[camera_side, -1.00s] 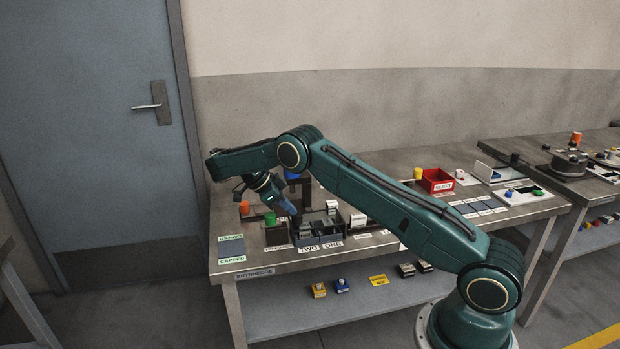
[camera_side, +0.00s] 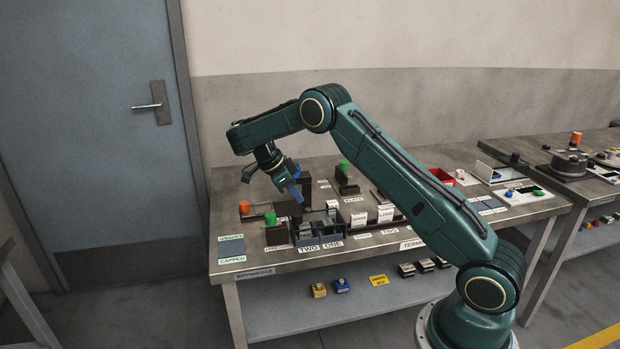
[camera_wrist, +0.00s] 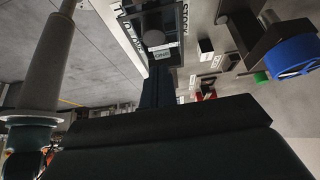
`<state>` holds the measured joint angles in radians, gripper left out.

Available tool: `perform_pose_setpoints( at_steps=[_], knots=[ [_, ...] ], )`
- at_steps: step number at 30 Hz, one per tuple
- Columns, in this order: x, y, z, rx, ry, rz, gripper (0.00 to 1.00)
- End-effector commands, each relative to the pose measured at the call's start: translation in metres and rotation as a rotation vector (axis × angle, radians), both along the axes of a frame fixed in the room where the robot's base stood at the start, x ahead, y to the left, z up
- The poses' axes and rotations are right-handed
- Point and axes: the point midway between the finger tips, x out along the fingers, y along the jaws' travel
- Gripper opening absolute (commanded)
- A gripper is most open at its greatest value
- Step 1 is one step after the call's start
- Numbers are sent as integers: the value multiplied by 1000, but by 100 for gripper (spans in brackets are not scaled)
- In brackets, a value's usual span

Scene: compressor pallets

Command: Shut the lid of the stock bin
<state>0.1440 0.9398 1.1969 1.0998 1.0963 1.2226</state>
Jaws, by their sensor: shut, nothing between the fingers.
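The stock bin (camera_side: 318,241) is a dark, divided box on the bench, with white labels reading TWO and ONE in front. In the wrist view, a dark-framed box (camera_wrist: 178,50) lies beside a label reading STOCK. I cannot clearly make out the lid or tell its angle; a dark upright shape stands behind the bin, partly hidden by my gripper. My gripper (camera_side: 298,198) is shut and empty, pointing down above the back left of the bin, apart from its front wall. It also shows in the wrist view (camera_wrist: 161,80), where its dark body hides the lower part.
A red bin (camera_side: 441,176) is farther right, partly behind my arm.

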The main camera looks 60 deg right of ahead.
Motion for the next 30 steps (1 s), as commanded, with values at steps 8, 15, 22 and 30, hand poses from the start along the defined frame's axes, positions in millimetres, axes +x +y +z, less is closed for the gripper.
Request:
perform_pose_setpoints(
  at_steps=[8,15,22,30],
  knots=[
    [-20,-20,30,-2,-2,-2,0],
    [-39,-40,49,-2,-2,-3,0],
    [-60,-61,62,-1,-1,-3,0],
    [-87,-87,69,-2,0,-3,0]
  ],
)
